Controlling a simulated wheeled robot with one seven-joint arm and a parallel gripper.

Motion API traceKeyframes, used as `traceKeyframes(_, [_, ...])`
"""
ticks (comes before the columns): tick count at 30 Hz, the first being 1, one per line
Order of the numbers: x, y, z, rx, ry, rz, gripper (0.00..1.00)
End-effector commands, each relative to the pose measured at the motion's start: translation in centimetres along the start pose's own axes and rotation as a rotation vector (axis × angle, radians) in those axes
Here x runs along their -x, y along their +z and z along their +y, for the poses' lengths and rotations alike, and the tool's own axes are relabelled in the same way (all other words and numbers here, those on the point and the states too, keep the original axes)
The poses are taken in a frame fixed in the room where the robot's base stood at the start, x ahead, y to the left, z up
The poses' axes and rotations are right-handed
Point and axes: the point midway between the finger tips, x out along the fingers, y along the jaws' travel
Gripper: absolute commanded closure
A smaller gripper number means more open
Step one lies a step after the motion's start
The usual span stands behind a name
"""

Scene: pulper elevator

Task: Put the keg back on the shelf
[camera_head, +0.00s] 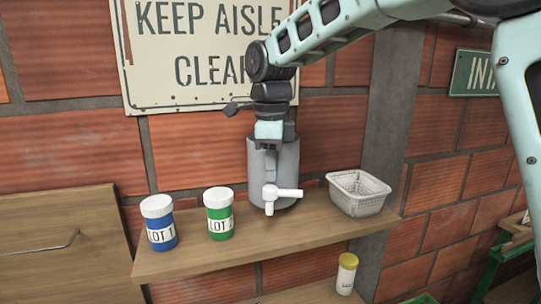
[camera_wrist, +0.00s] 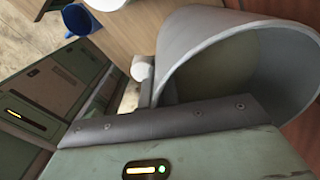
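The keg (camera_head: 288,185) is a grey cylinder with a white tap (camera_head: 270,197) facing front. It is upright at the middle of the wooden shelf (camera_head: 190,262); I cannot tell whether its base rests on the board or hangs just above it. My gripper (camera_head: 271,158) reaches down over its top and is shut on its near wall, just above the tap. In the wrist view the keg's open, hollow top (camera_wrist: 185,45) fills the upper right, its near wall meeting the dark finger edge. The other finger is hidden.
On the shelf stand a blue LOT 1 jar (camera_head: 161,235) and a green LOT 2 jar (camera_head: 220,223) at left, and a white wire basket (camera_head: 358,196) at right. A yellow-capped bottle (camera_head: 346,275) is below. A brick wall and sign (camera_head: 185,60) are behind.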

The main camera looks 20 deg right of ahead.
Motion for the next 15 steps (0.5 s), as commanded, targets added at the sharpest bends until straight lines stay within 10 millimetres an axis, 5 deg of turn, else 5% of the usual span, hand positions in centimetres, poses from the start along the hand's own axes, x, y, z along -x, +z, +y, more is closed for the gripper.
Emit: traceKeyframes(15, [-4.3,0.0,-0.1,-0.001,-0.004,-0.002,1.00])
